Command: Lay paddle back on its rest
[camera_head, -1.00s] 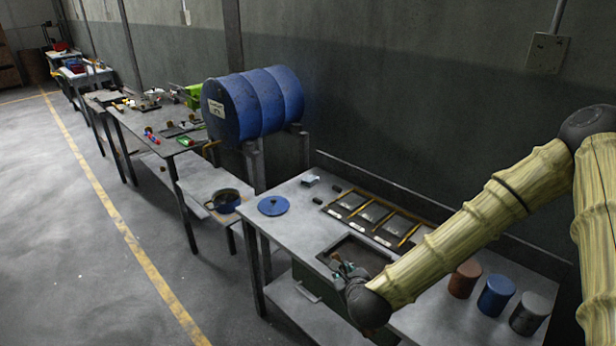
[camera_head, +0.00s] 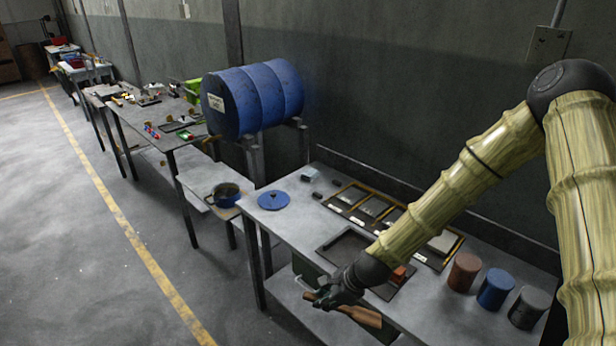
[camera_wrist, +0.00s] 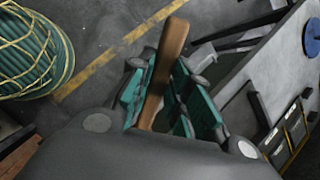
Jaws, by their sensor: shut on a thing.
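My gripper (camera_head: 326,296) is shut on the brown wooden paddle (camera_head: 358,315) at the front edge of the near table, low in the head view. In the wrist view the paddle's wooden handle (camera_wrist: 166,65) stands between the teal finger pads of my gripper (camera_wrist: 168,95) and sticks out past them. The paddle's other end is partly hidden by my gripper and arm. I cannot make out for sure which part is the paddle's rest.
The near table (camera_head: 290,232) holds a dark recessed tray (camera_head: 340,245), an orange-red block (camera_head: 399,274), framed compartments (camera_head: 350,193), a blue disc (camera_head: 273,200) and three cans (camera_head: 495,287). The floor at left is open.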

